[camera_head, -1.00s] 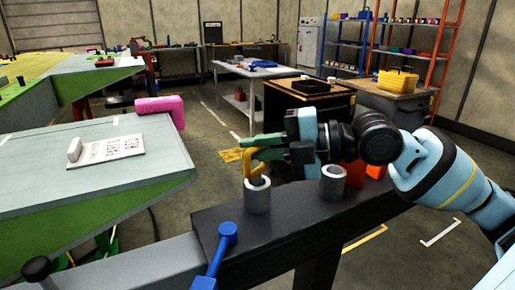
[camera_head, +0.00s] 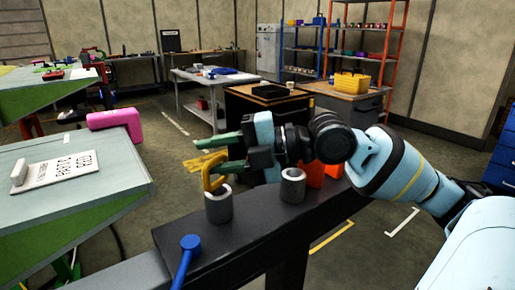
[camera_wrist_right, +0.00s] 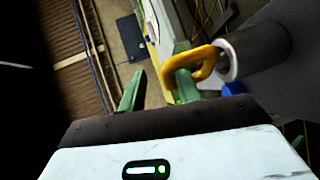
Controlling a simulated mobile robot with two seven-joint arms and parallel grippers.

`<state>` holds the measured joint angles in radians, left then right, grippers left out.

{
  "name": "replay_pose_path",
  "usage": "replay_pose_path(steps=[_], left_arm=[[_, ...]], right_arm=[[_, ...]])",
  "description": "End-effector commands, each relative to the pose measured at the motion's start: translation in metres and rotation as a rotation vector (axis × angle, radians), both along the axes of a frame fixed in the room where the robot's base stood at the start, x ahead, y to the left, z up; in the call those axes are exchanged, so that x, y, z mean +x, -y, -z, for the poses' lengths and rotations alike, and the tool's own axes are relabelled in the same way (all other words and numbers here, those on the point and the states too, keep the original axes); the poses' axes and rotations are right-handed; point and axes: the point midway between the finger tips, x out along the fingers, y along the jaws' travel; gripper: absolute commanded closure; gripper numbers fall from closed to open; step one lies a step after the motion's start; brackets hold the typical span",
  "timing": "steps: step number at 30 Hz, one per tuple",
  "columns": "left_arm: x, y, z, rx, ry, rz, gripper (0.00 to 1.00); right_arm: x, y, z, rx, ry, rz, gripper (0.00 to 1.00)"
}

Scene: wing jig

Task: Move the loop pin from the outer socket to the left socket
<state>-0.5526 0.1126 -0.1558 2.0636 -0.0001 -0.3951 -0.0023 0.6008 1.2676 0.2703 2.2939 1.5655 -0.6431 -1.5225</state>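The yellow loop pin (camera_head: 213,172) stands in the mouth of the left-hand grey socket (camera_head: 218,207) on the dark beam. The right-hand socket (camera_head: 292,188) shows a dark, empty mouth. My right gripper (camera_head: 231,152) has its green fingers spread apart at the loop. In the right wrist view the loop pin (camera_wrist_right: 206,60) lies at one finger of the gripper (camera_wrist_right: 158,88), which overlaps the loop's opening; the other finger is well clear. I cannot tell whether that finger touches the loop. The pin's lower end is hidden in the socket. My left gripper is not in view.
A blue-knobbed lever (camera_head: 190,243) rises from the beam in front of the left-hand socket. A green-edged table (camera_head: 100,185) with a white sign and a pink case (camera_head: 115,120) stands at left. An orange object (camera_head: 312,175) is behind the right-hand socket.

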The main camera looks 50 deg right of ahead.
Motion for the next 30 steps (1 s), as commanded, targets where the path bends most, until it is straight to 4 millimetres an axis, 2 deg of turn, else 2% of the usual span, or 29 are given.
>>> replay_pose_path(steps=[11, 30], left_arm=[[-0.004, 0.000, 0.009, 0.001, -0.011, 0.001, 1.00], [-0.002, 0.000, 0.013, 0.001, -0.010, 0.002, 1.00]], right_arm=[[-0.021, 0.017, -0.001, 0.003, -0.006, 0.001, 0.67], [-0.081, 0.068, -0.018, 0.002, -0.003, 0.002, 0.67]])
